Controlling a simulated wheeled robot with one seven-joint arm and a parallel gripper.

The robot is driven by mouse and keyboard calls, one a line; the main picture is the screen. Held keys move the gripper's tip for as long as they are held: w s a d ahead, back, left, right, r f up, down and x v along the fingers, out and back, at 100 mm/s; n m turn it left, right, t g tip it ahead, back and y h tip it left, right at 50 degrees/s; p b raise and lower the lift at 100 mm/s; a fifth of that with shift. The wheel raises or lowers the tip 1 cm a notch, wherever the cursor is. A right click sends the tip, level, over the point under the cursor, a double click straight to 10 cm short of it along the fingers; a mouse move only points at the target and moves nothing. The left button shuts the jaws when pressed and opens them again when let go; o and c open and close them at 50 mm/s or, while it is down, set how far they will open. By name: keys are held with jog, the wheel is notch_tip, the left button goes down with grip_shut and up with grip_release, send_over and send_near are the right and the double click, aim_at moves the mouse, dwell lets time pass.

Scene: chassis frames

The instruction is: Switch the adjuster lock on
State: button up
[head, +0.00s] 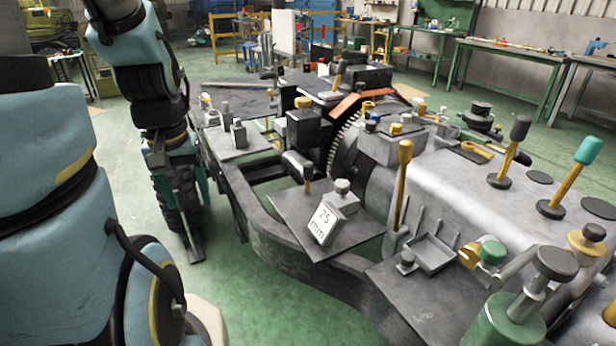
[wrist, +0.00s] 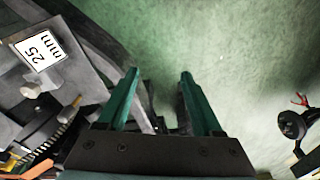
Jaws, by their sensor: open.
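The machine carries several knobs and levers, and I cannot tell which one is the adjuster lock. The label also shows at the upper left of the wrist view (wrist: 39,51). My gripper (head: 183,200) hangs left of the chassis, apart from the block. In the wrist view my gripper (wrist: 158,75) has its two teal fingers apart, with only floor between the tips.
A yellow-handled lever (head: 403,165) stands right of the plate. Tall levers with black (head: 520,128) and teal (head: 588,150) knobs rise from the grey housing. The curved dark chassis rail (head: 255,215) lies between my gripper and the plate.

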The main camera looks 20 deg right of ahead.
jog(key=w+d+m, duration=0.1)
jog(key=d+m, duration=0.1)
jog(key=m, duration=0.1)
jog(key=w+d+f+m+y, duration=0.1)
jog(key=d+m, duration=0.2)
jog(key=w+d+f+m+y, duration=0.1)
jog(key=d+m, duration=0.1)
jog(key=shift+w+d+m+g, duration=0.15)
jog(key=shift+d+m+g, duration=0.15)
jog(key=shift+m, duration=0.1)
jog(key=c, duration=0.7)
jog(key=d+m, duration=0.3)
jog(key=w+d+f+m+t+y, duration=0.1)
jog(key=d+m, duration=0.1)
jog(key=d, duration=0.1)
jog(key=w+d+m+t+y, duration=0.1)
jog(key=d+m, duration=0.2)
jog(key=shift+w+f+m+p, duration=0.25)
jog(key=shift+f+m+p, duration=0.05)
jog(key=shift+f+p, duration=0.1)
grip_shut()
jog(key=s+d+m+t, duration=0.1)
jog(key=d+m+t, duration=0.5)
jog(key=d+m, duration=0.6)
jog(key=d, duration=0.7)
jog(key=shift+s+f+m, duration=0.2)
jog(key=shift+f+m, duration=0.1)
